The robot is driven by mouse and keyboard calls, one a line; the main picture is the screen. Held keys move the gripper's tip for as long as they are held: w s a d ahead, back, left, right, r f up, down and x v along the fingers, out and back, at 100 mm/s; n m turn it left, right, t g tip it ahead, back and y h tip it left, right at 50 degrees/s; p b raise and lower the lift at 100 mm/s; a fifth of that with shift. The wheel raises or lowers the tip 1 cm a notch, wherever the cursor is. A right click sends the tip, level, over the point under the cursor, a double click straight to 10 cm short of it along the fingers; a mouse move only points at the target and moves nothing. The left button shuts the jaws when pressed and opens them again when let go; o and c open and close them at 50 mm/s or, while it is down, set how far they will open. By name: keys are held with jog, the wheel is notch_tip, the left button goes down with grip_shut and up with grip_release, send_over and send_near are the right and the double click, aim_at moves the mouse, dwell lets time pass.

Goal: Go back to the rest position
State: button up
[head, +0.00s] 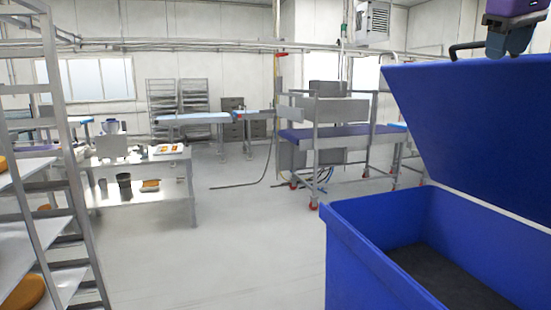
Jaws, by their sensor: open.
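My gripper (510,43) shows at the top right edge of the head view, cut off by the frame. It is open, with nothing seen between its fingers. It is above the raised blue lid (480,125) of a large blue bin (365,265). A dark handle (466,46) sticks up from the lid's top edge, just left of the gripper. I cannot tell whether the gripper touches the lid. The bin stands open, and its dark floor or contents (445,275) show inside.
A metal rack (75,190) with trays of round orange items stands close on the left. A steel table (140,165) with containers is behind it. A wheeled conveyor (335,135) stands at the back. The grey floor (220,240) between is clear, apart from a hose farther back.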

jog(key=s+a+f+y, duration=0.1)
jog(key=s+a+f, duration=0.3)
jog(key=s+f, duration=0.3)
jog(key=s+a+f+m, duration=0.1)
jog(key=s+a+f, duration=0.4)
jog(key=s+f, duration=0.3)
jog(key=s+a+f+m+y, duration=0.1)
jog(key=s+a+f, duration=0.3)
jog(key=s+f, duration=0.4)
notch_tip(320, 180, down, 4)
jog(key=shift+a+f+t+y, duration=0.15)
jog(key=shift+a+t+y, duration=0.15)
jog(key=shift+t, duration=0.1)
